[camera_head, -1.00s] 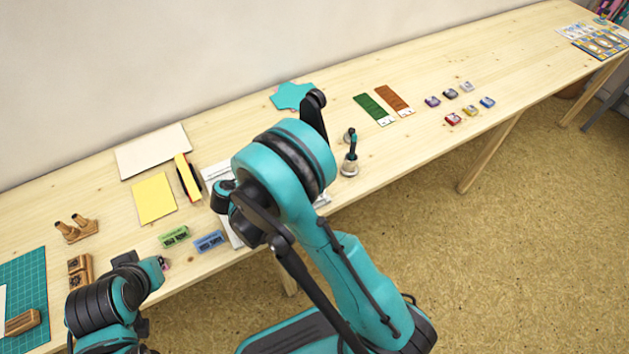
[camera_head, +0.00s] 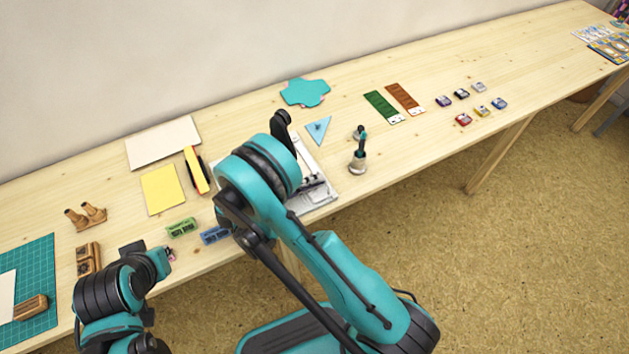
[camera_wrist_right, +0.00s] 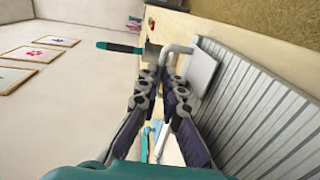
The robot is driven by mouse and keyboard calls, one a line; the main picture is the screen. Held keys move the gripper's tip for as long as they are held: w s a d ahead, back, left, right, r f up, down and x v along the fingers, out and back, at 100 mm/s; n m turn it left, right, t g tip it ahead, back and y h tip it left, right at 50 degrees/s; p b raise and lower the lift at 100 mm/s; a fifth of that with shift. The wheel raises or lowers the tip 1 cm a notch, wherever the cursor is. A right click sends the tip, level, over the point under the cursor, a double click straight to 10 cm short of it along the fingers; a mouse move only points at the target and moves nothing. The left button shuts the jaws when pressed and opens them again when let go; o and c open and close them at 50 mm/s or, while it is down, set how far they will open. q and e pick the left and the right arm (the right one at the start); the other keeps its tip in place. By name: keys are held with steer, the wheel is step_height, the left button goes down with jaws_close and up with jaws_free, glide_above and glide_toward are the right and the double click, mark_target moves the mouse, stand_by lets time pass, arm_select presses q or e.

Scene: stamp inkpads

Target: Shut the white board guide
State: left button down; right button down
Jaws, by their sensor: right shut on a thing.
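The white board guide (camera_head: 318,188) lies on the table in the head view, with much of it hidden behind my right arm. In the right wrist view, a white bent bar (camera_wrist_right: 177,49) and a pale flat plate (camera_wrist_right: 203,68) show at my right gripper (camera_wrist_right: 165,78). Its dark fingers are close together, shut on what looks like the guide's white bar; the exact contact is unclear. My left arm's wrist (camera_head: 150,266) is at the lower left of the head view, and its fingers cannot be made out.
Green (camera_head: 181,228) and blue (camera_head: 214,235) blocks and a yellow sheet (camera_head: 163,189) lie to the left. The table right of the stamp is clear near the front edge.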

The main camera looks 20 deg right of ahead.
steer(key=c, duration=1.9)
jaws_free()
steer(key=shift+d, duration=0.1)
steer(key=shift+c, duration=0.2)
step_height(320, 180, up, 10)
